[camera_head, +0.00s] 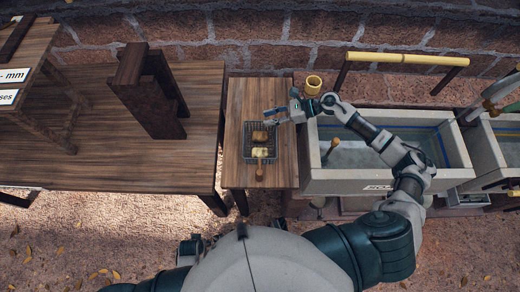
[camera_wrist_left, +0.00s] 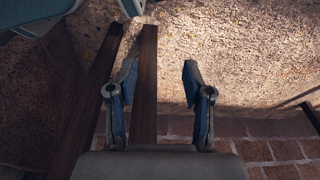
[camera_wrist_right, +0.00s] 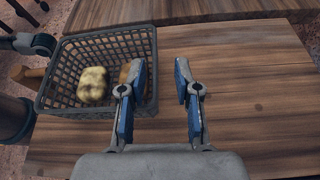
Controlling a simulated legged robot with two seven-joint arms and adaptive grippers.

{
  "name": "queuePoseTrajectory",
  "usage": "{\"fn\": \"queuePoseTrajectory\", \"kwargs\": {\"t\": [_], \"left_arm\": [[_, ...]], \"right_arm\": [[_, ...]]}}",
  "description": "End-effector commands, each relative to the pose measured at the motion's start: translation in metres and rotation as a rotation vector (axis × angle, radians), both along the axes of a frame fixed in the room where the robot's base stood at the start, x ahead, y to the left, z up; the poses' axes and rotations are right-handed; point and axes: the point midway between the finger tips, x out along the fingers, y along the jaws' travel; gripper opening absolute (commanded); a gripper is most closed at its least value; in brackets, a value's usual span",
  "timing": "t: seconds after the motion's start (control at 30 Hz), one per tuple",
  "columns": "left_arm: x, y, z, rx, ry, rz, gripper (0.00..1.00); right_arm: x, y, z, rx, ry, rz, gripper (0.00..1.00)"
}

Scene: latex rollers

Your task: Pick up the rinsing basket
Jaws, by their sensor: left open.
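The rinsing basket (camera_head: 248,150) is a grey mesh basket on the narrow wooden table in the head view. It also shows at the left of the right wrist view (camera_wrist_right: 112,44). It holds a pale yellow sponge (camera_wrist_right: 92,85) and a brown item (camera_wrist_right: 130,72), partly hidden by a finger. My right gripper (camera_head: 268,116) is open and empty at the basket's far side. In the right wrist view, its fingers (camera_wrist_right: 160,68) appear on either side of the basket's right wall; contact is unclear. My left gripper (camera_wrist_left: 159,70) is open and empty, above ground and dark wooden beams.
A wide wooden table (camera_head: 120,165) with a dark wooden stand (camera_head: 145,90) is to the left. A stone sink (camera_head: 325,180) borders the narrow table on the right. A brick wall runs behind.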

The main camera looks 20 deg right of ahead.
Motion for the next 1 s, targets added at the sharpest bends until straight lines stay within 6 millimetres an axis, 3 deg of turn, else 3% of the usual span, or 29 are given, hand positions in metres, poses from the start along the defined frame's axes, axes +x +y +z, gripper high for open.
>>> {"fn": "queuePoseTrajectory", "kwargs": {"t": [0.3, 0.57, 0.7, 1.0], "left_arm": [[-0.008, 0.001, -0.014, 0.0, 0.006, -0.002, 0.51], [-0.008, 0.001, -0.016, 0.001, 0.008, -0.002, 0.51], [-0.008, 0.001, -0.016, 0.001, 0.008, -0.002, 0.51], [-0.008, 0.001, -0.016, 0.002, 0.01, -0.002, 0.51]], "right_arm": [[0.006, 0.04, -0.017, 0.001, 0.0, 0.001, 0.32], [0.006, 0.042, -0.019, 0.0, 0.001, 0.001, 0.32], [0.006, 0.042, -0.019, 0.0, 0.001, 0.001, 0.0], [0.007, 0.041, -0.018, 0.001, 0.001, 0.0, 0.0]]}}
